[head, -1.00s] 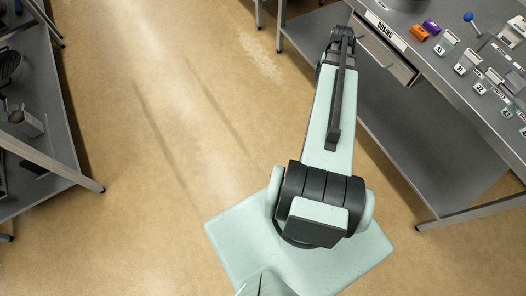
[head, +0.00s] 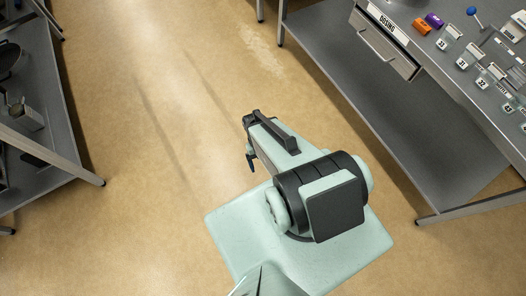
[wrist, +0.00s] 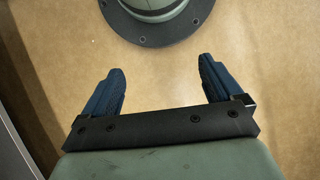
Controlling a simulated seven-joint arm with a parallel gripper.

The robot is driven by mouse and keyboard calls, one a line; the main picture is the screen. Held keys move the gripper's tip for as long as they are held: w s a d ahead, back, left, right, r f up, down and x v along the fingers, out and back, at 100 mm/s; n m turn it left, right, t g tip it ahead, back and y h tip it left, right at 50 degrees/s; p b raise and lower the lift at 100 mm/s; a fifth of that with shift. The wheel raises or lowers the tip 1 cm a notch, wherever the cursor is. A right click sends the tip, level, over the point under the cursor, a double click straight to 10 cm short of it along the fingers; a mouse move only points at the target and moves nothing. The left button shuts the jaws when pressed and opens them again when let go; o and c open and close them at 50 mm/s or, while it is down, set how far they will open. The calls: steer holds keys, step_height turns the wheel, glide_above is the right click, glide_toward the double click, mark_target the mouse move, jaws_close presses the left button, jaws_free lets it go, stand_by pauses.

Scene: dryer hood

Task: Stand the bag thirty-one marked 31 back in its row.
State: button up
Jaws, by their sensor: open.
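Several small light bags with grey tops stand along the bench at the upper right of the head view. The mark on one bag (head: 468,57) seems to read 31. The tags are small, and I cannot tell whether this bag is upright or tilted. My gripper is open and empty in the wrist view (wrist: 161,82), its two blue fingers wide apart over the floor. In the head view only a bit of blue finger shows beside my arm, left of and well away from the bench.
The bench has a drawer (head: 384,48) labelled DOSING and a lower shelf (head: 400,130). A grey shelf unit (head: 62,130) stands at left. The floor between is clear.

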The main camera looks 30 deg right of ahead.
steer(key=s+a+f+n+g, duration=0.1)
steer(key=s+a+f, duration=0.1)
steer(key=s+a, duration=0.2)
steer(key=s, duration=0.3)
steer(key=shift+n+h, duration=0.3)
steer(key=shift+n, duration=0.1)
stand_by(0.6)
